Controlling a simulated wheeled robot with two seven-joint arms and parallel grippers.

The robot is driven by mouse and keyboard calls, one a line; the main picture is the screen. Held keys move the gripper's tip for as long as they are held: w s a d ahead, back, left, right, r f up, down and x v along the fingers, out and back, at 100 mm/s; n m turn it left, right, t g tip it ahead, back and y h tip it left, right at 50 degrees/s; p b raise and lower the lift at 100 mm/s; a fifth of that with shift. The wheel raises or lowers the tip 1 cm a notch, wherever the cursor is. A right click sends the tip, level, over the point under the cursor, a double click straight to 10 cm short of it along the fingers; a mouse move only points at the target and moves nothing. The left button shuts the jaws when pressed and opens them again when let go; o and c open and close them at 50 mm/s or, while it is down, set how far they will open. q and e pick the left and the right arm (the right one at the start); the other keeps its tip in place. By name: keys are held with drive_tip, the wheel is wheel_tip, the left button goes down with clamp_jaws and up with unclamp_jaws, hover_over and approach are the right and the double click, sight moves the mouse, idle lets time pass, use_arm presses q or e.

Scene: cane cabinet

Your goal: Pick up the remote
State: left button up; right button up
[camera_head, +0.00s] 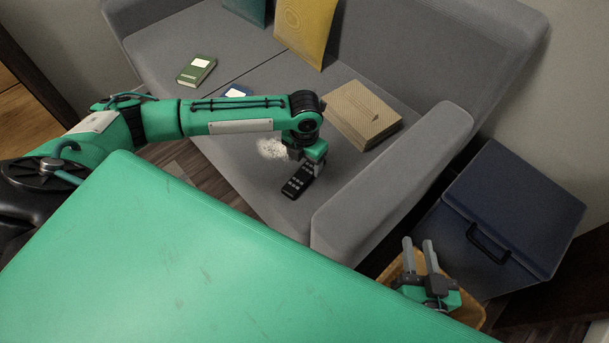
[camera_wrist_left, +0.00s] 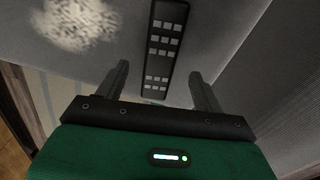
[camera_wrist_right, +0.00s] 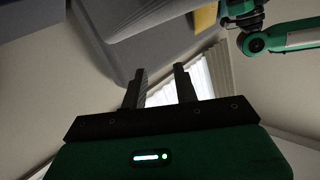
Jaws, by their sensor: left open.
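The black remote (camera_head: 297,182) with grey buttons lies on the grey sofa seat near its front edge. My left gripper (camera_head: 305,160) is just above the remote's far end, pointing down. In the left wrist view the remote (camera_wrist_left: 165,40) runs lengthwise ahead of my open left fingers (camera_wrist_left: 160,75), lined up with the gap between them. Nothing is held, and I cannot tell exactly how high the fingertips are. My right gripper (camera_head: 418,243) is open and empty, low at the right by the sofa arm; its spread fingers also show in the right wrist view (camera_wrist_right: 160,74).
A white fuzzy thing (camera_head: 272,148) lies beside the left gripper. A tan box (camera_head: 362,112), a green book (camera_head: 196,70) and a blue item (camera_head: 236,92) are on the sofa. The sofa arm (camera_head: 400,180) rises right of the remote. A dark blue box (camera_head: 510,215) stands at the right.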

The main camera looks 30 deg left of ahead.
sight(304, 173)
use_arm(q)
wheel_tip(304, 173, down, 5)
drive_tip(key=shift+s+r+b, duration=0.15)
drive_tip(key=shift+b, duration=0.75)
drive_tip(key=shift+f, duration=0.25)
drive_tip(key=c, duration=1.1)
use_arm(e)
drive_tip(key=w+d+r+t, duration=0.2)
drive_tip(key=r+t, duration=0.3)
drive_tip(key=r, duration=0.3)
drive_tip(key=shift+w+d+r, duration=0.15)
drive_tip(key=shift+w+r, duration=0.1)
drive_tip(key=shift+w, duration=0.3)
